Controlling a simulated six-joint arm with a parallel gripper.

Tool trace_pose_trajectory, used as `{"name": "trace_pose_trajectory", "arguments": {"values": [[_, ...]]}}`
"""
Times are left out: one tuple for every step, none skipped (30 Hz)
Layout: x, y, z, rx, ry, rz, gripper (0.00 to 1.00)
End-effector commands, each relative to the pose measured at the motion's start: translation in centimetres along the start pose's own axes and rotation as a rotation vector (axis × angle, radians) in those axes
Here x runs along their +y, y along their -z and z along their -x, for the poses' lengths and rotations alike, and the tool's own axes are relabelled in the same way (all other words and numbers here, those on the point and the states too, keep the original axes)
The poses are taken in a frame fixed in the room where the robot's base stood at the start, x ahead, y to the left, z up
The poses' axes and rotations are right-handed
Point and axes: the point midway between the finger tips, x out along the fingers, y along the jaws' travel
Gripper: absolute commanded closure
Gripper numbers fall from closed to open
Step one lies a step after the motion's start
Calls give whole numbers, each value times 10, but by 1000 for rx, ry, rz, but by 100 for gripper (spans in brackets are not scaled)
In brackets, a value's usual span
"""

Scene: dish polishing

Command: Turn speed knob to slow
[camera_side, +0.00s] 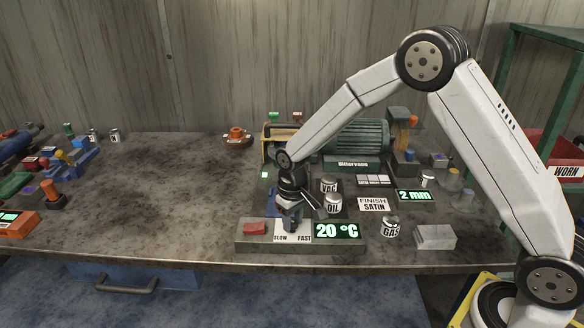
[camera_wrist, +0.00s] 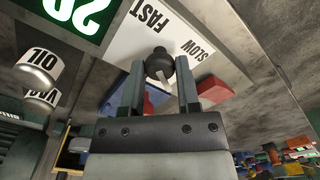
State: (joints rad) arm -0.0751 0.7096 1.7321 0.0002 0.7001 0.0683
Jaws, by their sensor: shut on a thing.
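The speed knob (camera_wrist: 158,66) is a black round knob with a pale pointer, on a white plate (camera_wrist: 150,32) printed FAST and SLOW in the wrist view. In the side view the plate (camera_side: 281,236) sits on the front grey panel, with SLOW at left and FAST at right. My gripper (camera_wrist: 160,88) points down over the plate, its two fingers closed on either side of the knob. It also shows in the side view (camera_side: 291,220), where the fingers hide most of the knob. Exactly where the pointer aims is hard to tell.
A red block (camera_side: 254,228) lies left of the plate, and a green 20 °C display (camera_side: 337,230) is at its right. The polishing motor (camera_side: 355,138) is behind.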

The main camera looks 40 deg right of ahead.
Motion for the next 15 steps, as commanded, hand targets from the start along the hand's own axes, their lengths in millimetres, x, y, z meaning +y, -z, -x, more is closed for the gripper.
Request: {"name": "trace_pose_trajectory", "arguments": {"values": [[0, 0, 1, 1, 0, 7, 100], [0, 0, 1, 1, 0, 9, 100], [0, 0, 1, 1, 0, 11, 100], [0, 0, 1, 1, 0, 11, 100], [0, 0, 1, 1, 0, 12, 100], [0, 0, 1, 1, 0, 12, 100], [0, 0, 1, 1, 0, 12, 100], [0, 0, 1, 2, 0, 11, 100], [0, 0, 1, 2, 0, 11, 100], [0, 0, 1, 2, 0, 11, 100], [0, 0, 1, 2, 0, 11, 100], [0, 0, 1, 2, 0, 11, 56], [0, 0, 1, 2, 0, 11, 47], [0, 0, 1, 2, 0, 11, 37], [0, 0, 1, 2, 0, 10, 25]]}}
